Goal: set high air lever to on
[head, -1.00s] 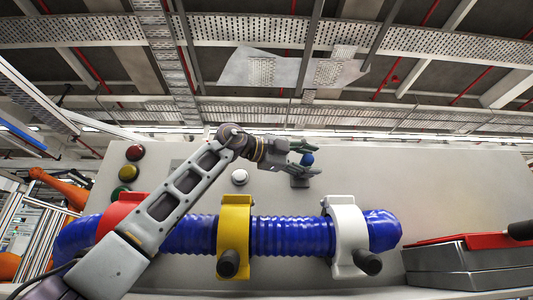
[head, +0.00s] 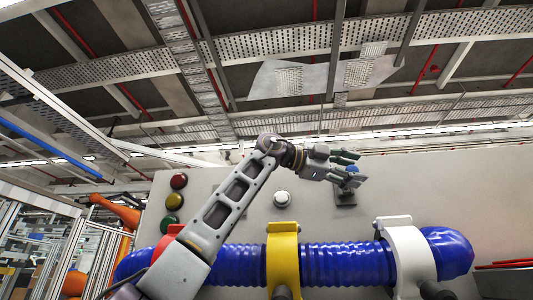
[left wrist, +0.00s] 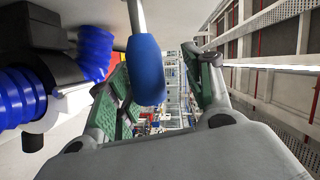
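The lever has a blue knob (head: 352,169) and a dark grey base (head: 344,197) on the upper part of the light panel (head: 420,185). My left gripper (head: 354,168) is at the knob, with its green-padded fingers on either side of it. In the left wrist view the blue knob (left wrist: 146,70) on its grey stem sits between the two parted fingers of the left gripper (left wrist: 158,85), nearer the left one. Whether a finger touches it I cannot tell. No label for the lever is legible. My right gripper is out of view.
A blue corrugated hose (head: 345,264) runs below, held by a yellow clamp (head: 283,262) and a white clamp (head: 410,262). A red button (head: 179,181), a yellow button (head: 174,201) and a white button (head: 282,199) are left of the lever. Panel right of the lever is clear.

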